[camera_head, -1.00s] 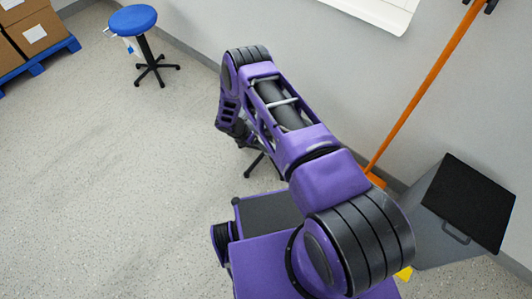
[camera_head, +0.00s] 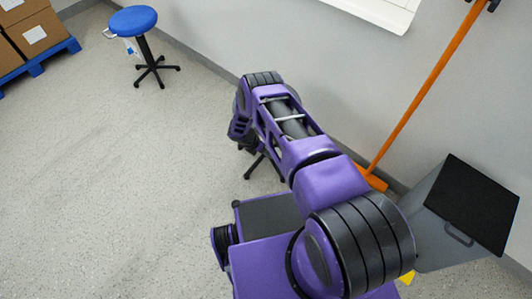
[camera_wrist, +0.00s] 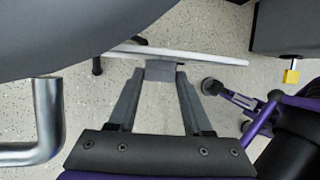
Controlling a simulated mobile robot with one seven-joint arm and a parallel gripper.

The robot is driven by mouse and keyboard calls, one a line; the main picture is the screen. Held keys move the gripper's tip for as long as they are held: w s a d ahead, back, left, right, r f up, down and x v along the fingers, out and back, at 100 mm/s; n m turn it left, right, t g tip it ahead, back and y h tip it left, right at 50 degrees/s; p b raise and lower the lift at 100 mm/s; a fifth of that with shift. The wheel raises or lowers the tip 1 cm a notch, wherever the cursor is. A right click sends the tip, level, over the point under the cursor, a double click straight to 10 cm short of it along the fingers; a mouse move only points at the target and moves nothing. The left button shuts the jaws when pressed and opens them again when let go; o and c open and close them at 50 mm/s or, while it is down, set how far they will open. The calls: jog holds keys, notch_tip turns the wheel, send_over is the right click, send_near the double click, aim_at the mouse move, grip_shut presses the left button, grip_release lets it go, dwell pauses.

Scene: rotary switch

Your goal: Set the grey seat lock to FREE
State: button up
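The grey lock knob (camera_wrist: 160,71) shows in the wrist view as a small grey block against a thin pale plate (camera_wrist: 220,59) seen nearly edge-on. No marking on the plate is readable, so its setting cannot be told. My gripper (camera_wrist: 160,82) has its two fingers apart, with the knob in line between the fingertips. I cannot tell whether they touch it. A large dark grey curved shape, apparently the seat (camera_wrist: 80,30), fills the upper left. In the head view my arm hides the gripper and the knob.
A bent metal tube (camera_wrist: 45,130) is close at left in the wrist view. A blue stool (camera_head: 133,20) stands far left, with an orange broom (camera_head: 420,95) and grey bin (camera_head: 465,210) at right. The left floor is clear.

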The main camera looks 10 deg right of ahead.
grip_shut()
jog(key=t+p, duration=0.1)
jog(key=p, duration=0.1)
jog(key=t+y+p, duration=0.1)
jog(key=p, duration=0.1)
jog(key=shift+s+d+r+m+y+p, duration=0.1)
jog(key=shift+s+d+m+y+p, duration=0.15)
jog(key=shift+m+y+p, duration=0.1)
jog(key=o, duration=0.6)
grip_release()
jog(key=shift+a, duration=0.1)
